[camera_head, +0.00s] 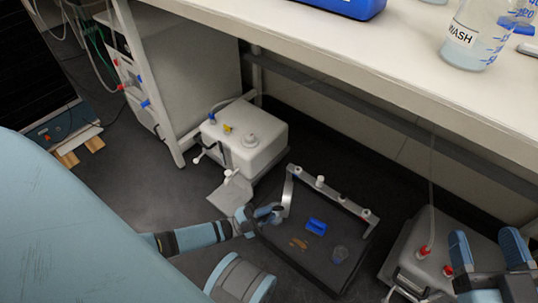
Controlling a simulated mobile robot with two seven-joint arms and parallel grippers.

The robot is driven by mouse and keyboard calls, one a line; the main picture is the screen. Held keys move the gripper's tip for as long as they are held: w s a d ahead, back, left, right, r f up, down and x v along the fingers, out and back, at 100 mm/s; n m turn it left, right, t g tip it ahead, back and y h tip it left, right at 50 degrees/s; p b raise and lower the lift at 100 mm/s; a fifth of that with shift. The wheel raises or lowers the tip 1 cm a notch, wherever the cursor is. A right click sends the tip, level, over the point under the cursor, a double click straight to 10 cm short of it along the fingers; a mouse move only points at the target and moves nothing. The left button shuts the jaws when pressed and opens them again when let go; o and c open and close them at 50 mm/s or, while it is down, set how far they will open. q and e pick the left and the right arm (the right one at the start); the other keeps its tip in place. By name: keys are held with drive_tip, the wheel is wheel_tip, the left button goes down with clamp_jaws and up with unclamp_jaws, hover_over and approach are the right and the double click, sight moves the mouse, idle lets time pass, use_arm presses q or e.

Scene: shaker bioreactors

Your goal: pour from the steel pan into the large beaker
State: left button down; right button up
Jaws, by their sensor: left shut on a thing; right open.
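No steel pan can be clearly made out. My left gripper (268,212) is low above the floor, shut at the left end of a grey metal rail (330,193). The rail edges a dark flat platform (292,262); whether the gripped thing is the rail itself is hard to tell. My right gripper (490,250) is at the lower right, its two blue fingers apart and nothing between them. A clear vessel labelled WASH (478,35), with blue graduations and some liquid, stands on the bench at the upper right. Whether it is the large beaker is unclear.
The pale bench (400,50) overhangs the scene, with a blue container (345,5) on top.

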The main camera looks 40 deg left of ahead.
use_arm(q)
drive_tip(key=shift+a+f, duration=0.1)
drive_tip(key=shift+a, duration=0.1)
drive_tip(key=shift+s+a+f+n+t+h, duration=0.15)
drive_tip(key=shift+s+a+n+t, duration=0.05)
drive_tip(key=shift+a+n+t, duration=0.2)
drive_tip(key=shift+s+a+f+n+t+h, duration=0.2)
drive_tip(key=shift+a+t, duration=0.1)
drive_tip(key=shift+t, duration=0.2)
drive_tip(key=shift+s+a, duration=0.1)
idle(1.3)
idle(0.3)
